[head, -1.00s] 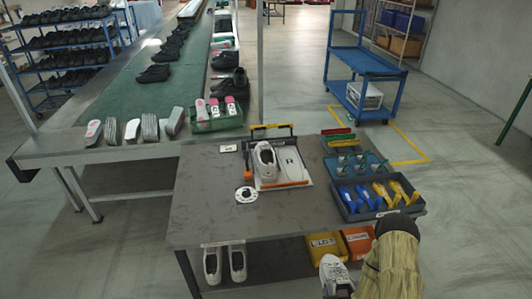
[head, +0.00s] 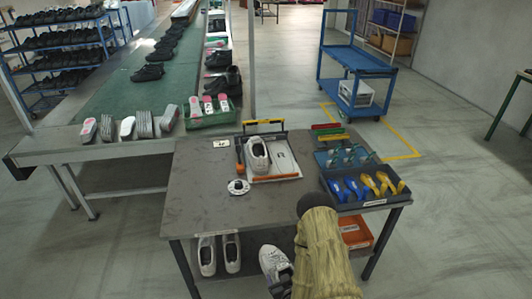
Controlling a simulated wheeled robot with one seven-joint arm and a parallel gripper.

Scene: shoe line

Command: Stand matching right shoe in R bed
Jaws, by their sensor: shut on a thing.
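A white fixture board (head: 290,172) with an orange front bar lies on the table. One white shoe (head: 258,156) is in its left bed, and the right bed (head: 283,157) looks empty. My gripper (head: 284,285) is at the bottom of the head view, in front of the table's front edge. It is shut on a white-and-grey shoe (head: 274,263), whose toe points up and away. The forearm's tan cover hides part of the gripper.
Grey tabletop (head: 205,205) is clear at left front. A bin of blue and yellow tools (head: 365,190) stands at right.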

